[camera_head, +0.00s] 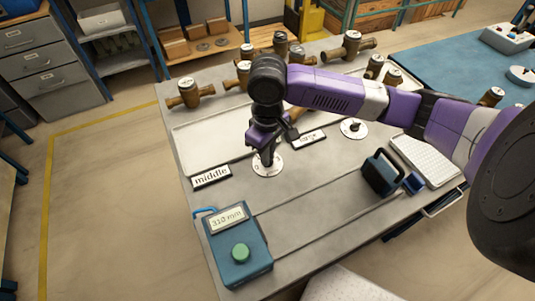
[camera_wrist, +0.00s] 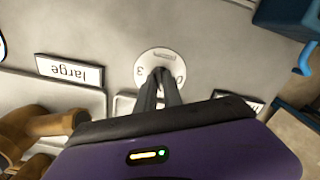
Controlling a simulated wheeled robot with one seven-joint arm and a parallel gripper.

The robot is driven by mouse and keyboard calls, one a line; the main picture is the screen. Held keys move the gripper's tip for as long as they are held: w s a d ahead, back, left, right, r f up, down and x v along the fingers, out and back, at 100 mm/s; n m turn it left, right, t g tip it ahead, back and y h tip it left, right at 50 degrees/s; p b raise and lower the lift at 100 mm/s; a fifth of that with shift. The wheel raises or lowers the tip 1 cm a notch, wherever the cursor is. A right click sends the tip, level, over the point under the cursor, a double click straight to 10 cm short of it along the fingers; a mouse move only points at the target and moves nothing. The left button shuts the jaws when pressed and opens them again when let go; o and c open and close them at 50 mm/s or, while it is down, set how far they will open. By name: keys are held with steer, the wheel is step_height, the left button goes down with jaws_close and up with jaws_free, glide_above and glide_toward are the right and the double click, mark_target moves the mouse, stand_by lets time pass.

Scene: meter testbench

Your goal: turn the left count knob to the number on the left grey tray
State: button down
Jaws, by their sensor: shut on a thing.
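The left count knob's white round dial (camera_head: 273,171) lies on the bench in front of the grey trays. In the wrist view the dial (camera_wrist: 147,65) shows a 3 at its left and a partly hidden figure at its right. My gripper (camera_head: 266,160) points down at the dial's middle, its fingers (camera_wrist: 161,74) close together and shut on the knob. The fingers hide the knob itself and its pointer. The left grey tray (camera_head: 205,143) lies behind, with a plate reading "middle" (camera_head: 211,176) at its front. I can read no number on this tray.
A second dial (camera_head: 354,128) and a "large" plate (camera_head: 308,139) sit to the right. A blue box (camera_head: 238,258) reading about 310 mm has a green button. Rails lead towards a dark block (camera_head: 382,173). Several brass meters (camera_head: 189,92) stand behind.

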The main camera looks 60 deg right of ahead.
steer(key=n+b, duration=0.1)
steer(key=n, duration=0.2)
steer(key=n+b, duration=0.1)
steer(key=n, duration=0.2)
steer(key=shift+s+f+n, duration=0.1)
steer(key=shift+f+n, duration=0.1)
steer(key=shift+n, duration=0.1)
steer(key=n+b, duration=0.2)
steer(key=n, duration=0.4)
stand_by(0.4)
steer(key=c, duration=1.5)
jaws_free()
steer(key=shift+r, duration=0.1)
steer(key=shift+r, duration=3.9)
